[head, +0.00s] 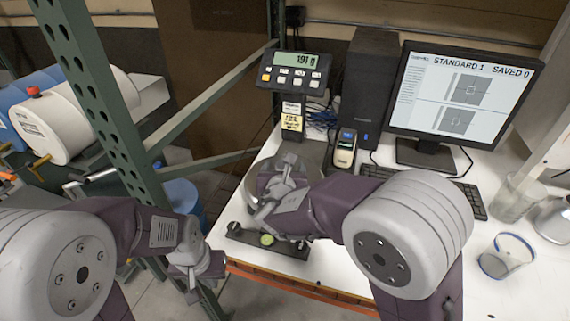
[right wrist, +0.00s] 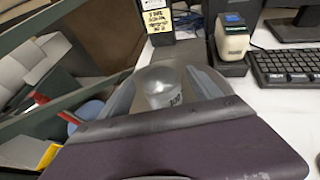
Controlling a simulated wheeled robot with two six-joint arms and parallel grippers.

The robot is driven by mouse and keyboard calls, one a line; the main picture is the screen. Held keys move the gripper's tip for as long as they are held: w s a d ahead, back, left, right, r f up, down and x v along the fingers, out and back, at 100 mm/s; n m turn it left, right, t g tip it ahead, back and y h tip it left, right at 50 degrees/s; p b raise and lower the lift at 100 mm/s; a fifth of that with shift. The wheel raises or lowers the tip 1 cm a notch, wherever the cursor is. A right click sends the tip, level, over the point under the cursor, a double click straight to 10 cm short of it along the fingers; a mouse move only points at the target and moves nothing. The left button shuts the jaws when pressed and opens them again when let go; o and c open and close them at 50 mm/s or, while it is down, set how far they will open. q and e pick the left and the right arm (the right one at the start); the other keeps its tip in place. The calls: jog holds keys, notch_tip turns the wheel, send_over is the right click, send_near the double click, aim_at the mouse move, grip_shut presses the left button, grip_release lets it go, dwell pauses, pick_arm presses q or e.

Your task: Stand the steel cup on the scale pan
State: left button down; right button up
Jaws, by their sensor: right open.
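The scale's round metal pan (head: 253,188) is below the display in the head view, largely covered by my right gripper (head: 270,197). The steel cup (right wrist: 165,87) appears upright between the open fingers of my right gripper (right wrist: 165,98) in the right wrist view, with a dark marking on its side. Its base is hidden there, so contact with the pan cannot be seen clearly. The scale display (head: 293,72) reads about 191 g. My left gripper (head: 192,277) hangs left of the table, away from the scale; its jaw opening is unclear.
A levelling bar (head: 267,241) lies at the table's front edge. A barcode scanner (head: 345,148), keyboard (head: 470,198) and monitor (head: 463,90) stand behind and to the right. A glass beaker (head: 515,200) and blue-rimmed glass (head: 507,256) are at right. A green rack post (head: 100,100) stands left.

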jog(key=v, duration=0.7)
jog(key=shift+s+r, duration=0.1)
jog(key=shift+s, duration=0.25)
